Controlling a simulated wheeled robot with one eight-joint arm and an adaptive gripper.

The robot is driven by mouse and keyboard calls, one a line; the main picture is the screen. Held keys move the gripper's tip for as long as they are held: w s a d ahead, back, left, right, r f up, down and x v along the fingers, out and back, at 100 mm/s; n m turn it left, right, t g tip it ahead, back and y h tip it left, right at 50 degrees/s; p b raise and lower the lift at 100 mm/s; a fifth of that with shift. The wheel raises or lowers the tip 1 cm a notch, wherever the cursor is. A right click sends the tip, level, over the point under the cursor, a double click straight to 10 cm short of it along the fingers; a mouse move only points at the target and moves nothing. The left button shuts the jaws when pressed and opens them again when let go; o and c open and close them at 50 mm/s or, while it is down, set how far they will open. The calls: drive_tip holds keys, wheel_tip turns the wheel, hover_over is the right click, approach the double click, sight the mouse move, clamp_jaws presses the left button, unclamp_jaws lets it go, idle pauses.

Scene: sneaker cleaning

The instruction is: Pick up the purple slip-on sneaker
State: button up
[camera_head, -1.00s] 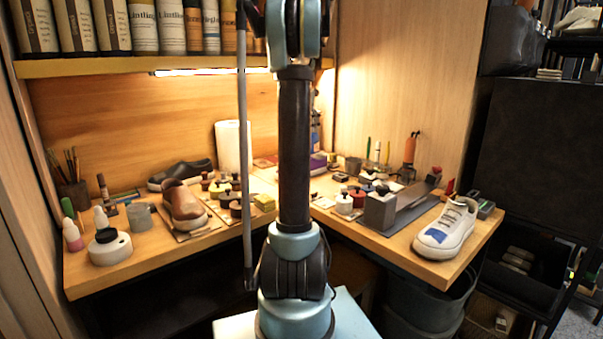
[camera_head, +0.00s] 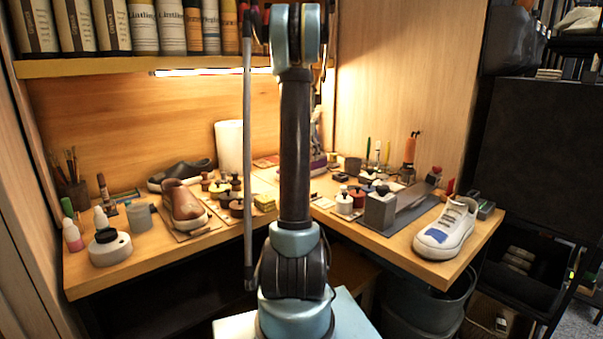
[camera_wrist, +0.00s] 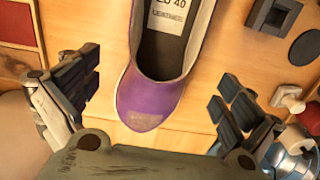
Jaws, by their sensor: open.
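The purple slip-on sneaker (camera_wrist: 147,101) lies on the wooden table in the wrist view, with a worn greyish patch on the end nearer me. Its opening shows a light insole label, and its far end runs out of the picture. My gripper (camera_wrist: 152,95) is open, one finger to the left of the sneaker and one to the right, both apart from it. In the head view the sneaker (camera_head: 318,162) is mostly hidden behind my arm at the back corner of the table, and my gripper cannot be made out there.
In the wrist view a dark square block (camera_wrist: 273,17) and a dark round disc (camera_wrist: 305,48) lie right of the sneaker. Small jars crowd the right finger. In the head view a white sneaker (camera_head: 447,229) stands at the right table end and a brown shoe (camera_head: 184,206) at left.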

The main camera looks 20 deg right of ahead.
drive_tip(key=shift+a+f, duration=0.2)
drive_tip(key=shift+f, duration=1.15)
drive_tip(key=shift+a+f, duration=0.15)
drive_tip(key=shift+f, duration=1.15)
drive_tip(key=c, duration=1.4)
